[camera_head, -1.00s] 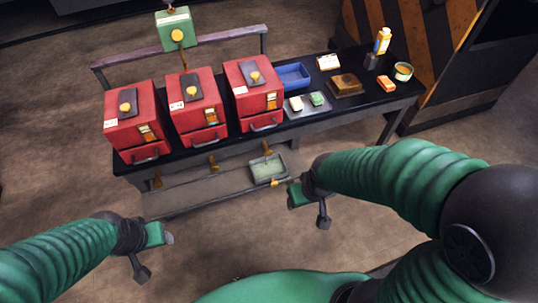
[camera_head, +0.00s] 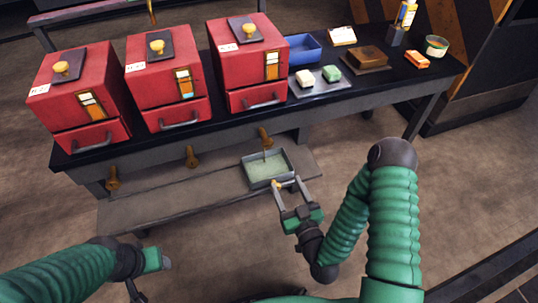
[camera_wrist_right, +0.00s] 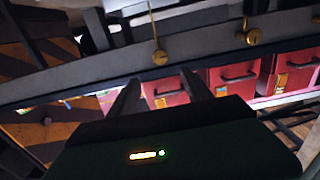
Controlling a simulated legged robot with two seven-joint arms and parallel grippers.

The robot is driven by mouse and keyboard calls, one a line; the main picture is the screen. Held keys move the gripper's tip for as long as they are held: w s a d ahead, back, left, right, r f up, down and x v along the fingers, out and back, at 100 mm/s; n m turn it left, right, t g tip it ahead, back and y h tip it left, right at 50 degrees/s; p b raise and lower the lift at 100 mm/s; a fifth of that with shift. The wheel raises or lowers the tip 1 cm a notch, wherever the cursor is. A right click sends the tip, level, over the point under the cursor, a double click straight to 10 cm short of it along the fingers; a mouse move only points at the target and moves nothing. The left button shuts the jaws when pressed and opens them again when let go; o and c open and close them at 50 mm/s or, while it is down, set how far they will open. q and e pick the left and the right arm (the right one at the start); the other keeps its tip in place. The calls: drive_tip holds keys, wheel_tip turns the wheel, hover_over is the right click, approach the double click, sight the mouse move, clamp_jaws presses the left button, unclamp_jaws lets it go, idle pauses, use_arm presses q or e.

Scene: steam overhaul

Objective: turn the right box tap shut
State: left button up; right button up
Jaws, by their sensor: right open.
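The right red box (camera_head: 247,62) stands on the bench. Its brass tap (camera_head: 264,138) sticks out below the bench's front edge, above a grey tray (camera_head: 247,173) of pale green liquid. A faint thin line shows between tap and tray. My right gripper (camera_head: 290,183) is open and empty, its fingers pointing toward the bench at the tray's near edge, apart from the tap. In the right wrist view, a brass tap (camera_wrist_right: 159,56) appears beyond the gap between the fingers (camera_wrist_right: 161,88). My left gripper (camera_head: 160,260) is at lower left, away from the bench; its jaws are unclear.
Two more red boxes, the middle one (camera_head: 166,85) and the left one (camera_head: 78,103), have their own taps (camera_head: 192,156) (camera_head: 112,179) below. The lower shelf (camera_head: 150,205) runs under them. A blue bin (camera_head: 302,50) and small items stand at right. The floor before the bench is clear.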

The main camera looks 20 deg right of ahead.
drive_tip(key=b, duration=0.7)
approach(268, 144)
drive_tip(key=w, duration=0.8)
drive_tip(key=shift+w+f, duration=0.15)
drive_tip(key=shift+w, duration=0.2)
drive_tip(key=shift+w+a, duration=0.1)
drive_tip(key=shift+w, duration=0.15)
clamp_jaws()
